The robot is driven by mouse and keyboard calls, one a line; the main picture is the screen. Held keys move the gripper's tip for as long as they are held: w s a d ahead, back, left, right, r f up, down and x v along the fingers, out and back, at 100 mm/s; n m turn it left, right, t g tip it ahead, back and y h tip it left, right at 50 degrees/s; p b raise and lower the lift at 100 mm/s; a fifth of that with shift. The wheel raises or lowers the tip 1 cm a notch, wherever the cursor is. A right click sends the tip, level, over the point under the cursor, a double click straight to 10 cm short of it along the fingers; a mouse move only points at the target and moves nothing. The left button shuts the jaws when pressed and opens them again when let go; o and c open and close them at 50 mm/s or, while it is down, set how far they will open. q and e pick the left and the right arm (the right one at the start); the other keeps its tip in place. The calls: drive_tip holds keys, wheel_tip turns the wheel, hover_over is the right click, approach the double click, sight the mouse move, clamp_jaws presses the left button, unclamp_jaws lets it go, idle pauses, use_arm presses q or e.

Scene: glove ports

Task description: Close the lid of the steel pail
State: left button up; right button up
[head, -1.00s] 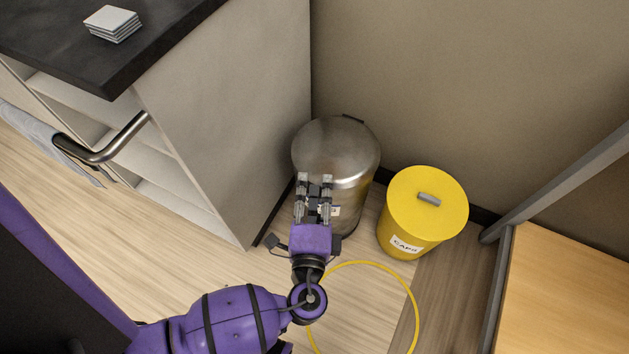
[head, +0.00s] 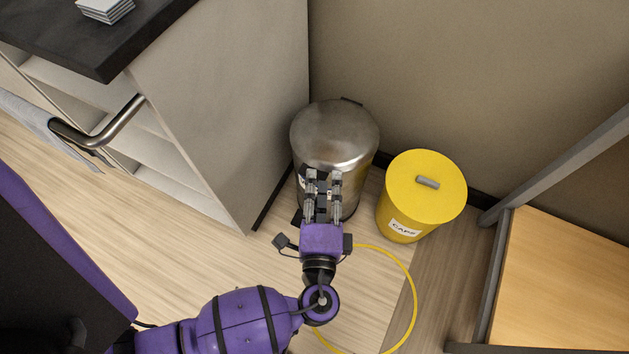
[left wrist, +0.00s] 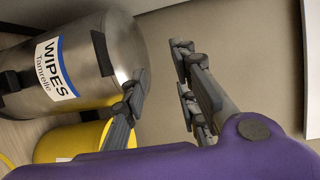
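The steel pail (head: 335,130) stands in the corner beside the cabinet in the head view. Its domed lid looks down on the rim, with a dark hinge piece at the back near the wall. The left wrist view shows the pail (left wrist: 85,25) sideways, with a white "WIPES" label and a dark handle. My left gripper (head: 323,177) is at the front of the pail, near the lid's front edge, and hides part of its body. Its fingers (left wrist: 162,72) are apart with nothing between them. I cannot tell whether they touch the pail. My right gripper is in neither view.
A yellow bin (head: 422,190) labelled "CAPS" stands close to the pail's right. A cabinet (head: 225,110) with a dark top is at the left. A wooden surface (head: 565,285) with a grey frame is at the right. A yellow loop (head: 412,300) lies on the floor.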

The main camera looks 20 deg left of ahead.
use_arm(q)
drive_tip(key=d+b, duration=0.1)
drive_tip(key=d, duration=0.5)
drive_tip(key=shift+s, duration=0.15)
